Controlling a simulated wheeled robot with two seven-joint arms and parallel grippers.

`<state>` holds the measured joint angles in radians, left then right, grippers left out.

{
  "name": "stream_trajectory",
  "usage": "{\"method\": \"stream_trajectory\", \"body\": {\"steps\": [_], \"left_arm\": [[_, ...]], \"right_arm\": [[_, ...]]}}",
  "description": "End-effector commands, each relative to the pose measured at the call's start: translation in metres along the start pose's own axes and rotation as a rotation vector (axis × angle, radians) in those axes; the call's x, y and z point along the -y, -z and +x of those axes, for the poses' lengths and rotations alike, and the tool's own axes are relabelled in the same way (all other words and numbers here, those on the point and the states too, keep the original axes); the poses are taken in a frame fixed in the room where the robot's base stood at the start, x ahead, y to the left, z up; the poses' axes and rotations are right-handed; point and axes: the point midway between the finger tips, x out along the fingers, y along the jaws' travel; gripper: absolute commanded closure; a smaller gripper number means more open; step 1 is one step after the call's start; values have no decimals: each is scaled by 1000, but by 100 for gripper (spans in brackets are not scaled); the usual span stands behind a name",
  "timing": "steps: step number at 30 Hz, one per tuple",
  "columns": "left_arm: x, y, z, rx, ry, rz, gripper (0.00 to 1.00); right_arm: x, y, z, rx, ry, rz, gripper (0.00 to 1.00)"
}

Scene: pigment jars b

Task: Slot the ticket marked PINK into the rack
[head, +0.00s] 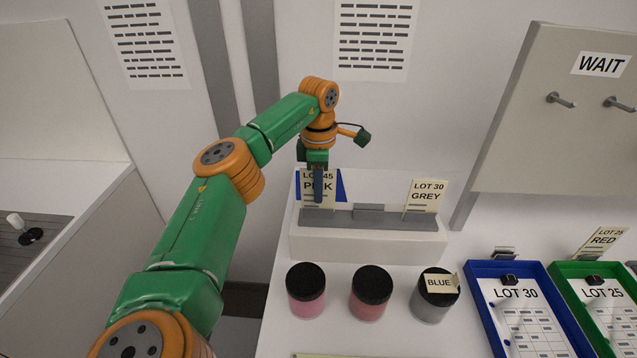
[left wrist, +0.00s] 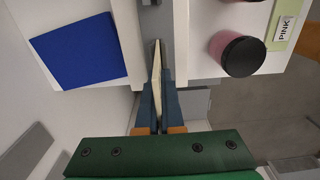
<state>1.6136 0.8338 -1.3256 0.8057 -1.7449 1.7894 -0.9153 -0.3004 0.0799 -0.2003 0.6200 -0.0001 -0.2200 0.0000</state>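The cream ticket marked LOT 45 PINK (head: 309,192) stands upright at the left end of the grey rack (head: 385,220), which sits on a white block. My left gripper (head: 318,188) comes down from above in front of the ticket and covers part of its lettering. In the left wrist view, the ticket (left wrist: 157,75) shows edge-on between the blue fingers of my left gripper (left wrist: 158,95), which look shut on it. Its lower edge is at the rack; I cannot tell how deep it sits. My right gripper is not in view.
A LOT 30 GREY ticket (head: 424,197) stands at the rack's right end. Three dark-lidded jars stand in front, one (head: 434,300) bearing a BLUE label. Blue (head: 477,290) and green (head: 563,285) trays lie at right, below the WAIT board (head: 560,120). A blue sheet (left wrist: 80,50) lies behind the rack.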

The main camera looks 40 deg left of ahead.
Motion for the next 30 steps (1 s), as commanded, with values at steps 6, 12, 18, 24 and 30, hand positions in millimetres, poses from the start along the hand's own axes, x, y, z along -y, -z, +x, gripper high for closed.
{"method": "stream_trajectory", "body": {"steps": [6, 12, 18, 24, 30], "left_arm": [[0, 0, 8, -1, 1, -1, 100], [0, 0, 14, -1, 1, -1, 100], [0, 0, 15, 0, 0, -1, 100], [0, 0, 15, 0, 1, -1, 100], [0, 0, 15, 0, 0, -1, 61]], "right_arm": [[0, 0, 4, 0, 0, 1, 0], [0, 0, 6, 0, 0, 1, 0], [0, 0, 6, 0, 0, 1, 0], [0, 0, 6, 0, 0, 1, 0], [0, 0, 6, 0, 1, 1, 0]]}}
